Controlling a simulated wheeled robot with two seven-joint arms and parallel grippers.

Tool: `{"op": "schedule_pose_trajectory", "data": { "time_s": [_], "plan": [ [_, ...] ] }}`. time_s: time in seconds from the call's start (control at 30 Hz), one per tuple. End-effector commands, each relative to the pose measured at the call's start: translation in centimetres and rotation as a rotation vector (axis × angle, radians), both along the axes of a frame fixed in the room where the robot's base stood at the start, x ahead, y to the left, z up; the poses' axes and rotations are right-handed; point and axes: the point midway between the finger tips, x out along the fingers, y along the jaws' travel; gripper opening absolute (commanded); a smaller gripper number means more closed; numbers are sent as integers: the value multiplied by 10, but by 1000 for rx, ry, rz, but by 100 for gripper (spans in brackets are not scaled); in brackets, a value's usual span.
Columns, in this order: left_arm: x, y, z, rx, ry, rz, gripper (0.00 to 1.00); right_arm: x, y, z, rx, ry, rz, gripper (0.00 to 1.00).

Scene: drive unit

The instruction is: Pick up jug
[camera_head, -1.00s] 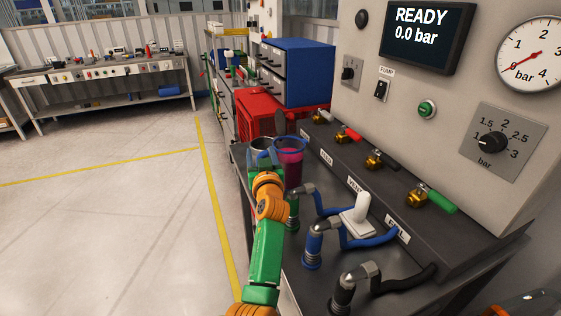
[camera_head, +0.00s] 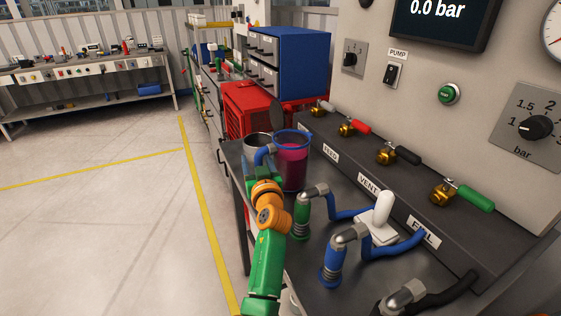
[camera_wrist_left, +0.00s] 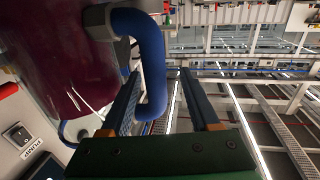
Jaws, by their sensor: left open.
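The jug (camera_head: 293,168) is clear with a blue rim and holds magenta liquid. It stands upright near the far left end of the dark bench. Its blue handle (camera_head: 264,154) points left, towards my left gripper (camera_head: 261,168). In the left wrist view the jug (camera_wrist_left: 65,65) fills the upper left, and the handle (camera_wrist_left: 152,65) shows between the two fingers of the left gripper (camera_wrist_left: 160,75). The fingers are apart, one on each side of the handle. I cannot tell whether either finger touches it. My right gripper is out of view.
A grey metal container (camera_head: 256,141) stands just behind the jug. Hose fittings, a green one (camera_head: 301,222) and a blue one (camera_head: 332,262), stand on the bench nearer me. A white lever (camera_head: 379,215) and a row of valves lie to the right. The floor left is clear.

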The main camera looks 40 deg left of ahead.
Motion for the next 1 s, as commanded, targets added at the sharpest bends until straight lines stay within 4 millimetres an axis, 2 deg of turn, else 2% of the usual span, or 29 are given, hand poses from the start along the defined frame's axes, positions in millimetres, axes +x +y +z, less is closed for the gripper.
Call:
{"op": "schedule_pose_trajectory", "data": {
  "time_s": [0.07,0.2,0.3,1.0],
  "plan": [
    [0,0,-4,-4,6,0,59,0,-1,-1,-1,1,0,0],
    [0,0,-3,-3,5,0,22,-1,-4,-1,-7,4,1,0],
    [0,0,-3,-3,5,0,0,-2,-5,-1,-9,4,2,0],
    [0,0,-4,-4,7,1,0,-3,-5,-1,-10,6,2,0]
  ]
}}
